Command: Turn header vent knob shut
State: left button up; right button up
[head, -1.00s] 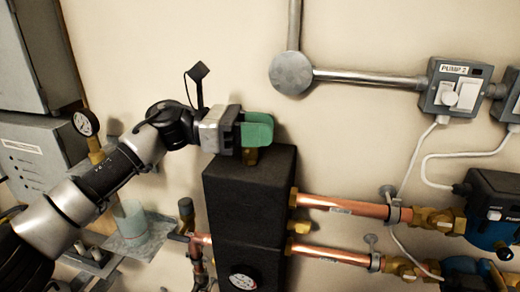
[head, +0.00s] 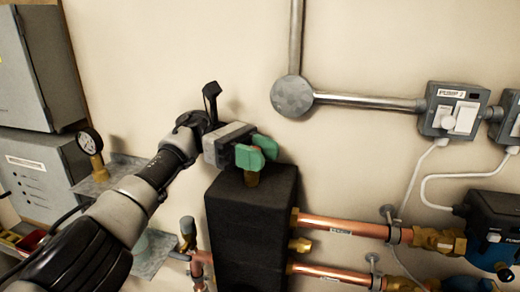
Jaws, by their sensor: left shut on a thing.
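The header is a tall black block (head: 240,225) against the wall, with copper pipes leaving its right side. A small brass vent (head: 252,179) stands on its top; only its lower part shows. My left gripper (head: 258,152) is at the top of this vent, its two green finger pads upright, one nearer and one farther. It is shut on the vent knob, which the pads hide. How far the knob is turned cannot be seen. My right gripper is not in view.
A pump switch box (head: 452,110) and grey conduit (head: 365,102) are on the wall. A dial gauge (head: 90,142) and grey boxes stand left.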

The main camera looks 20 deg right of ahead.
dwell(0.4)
pick_arm(q)
jog(key=o, duration=0.9)
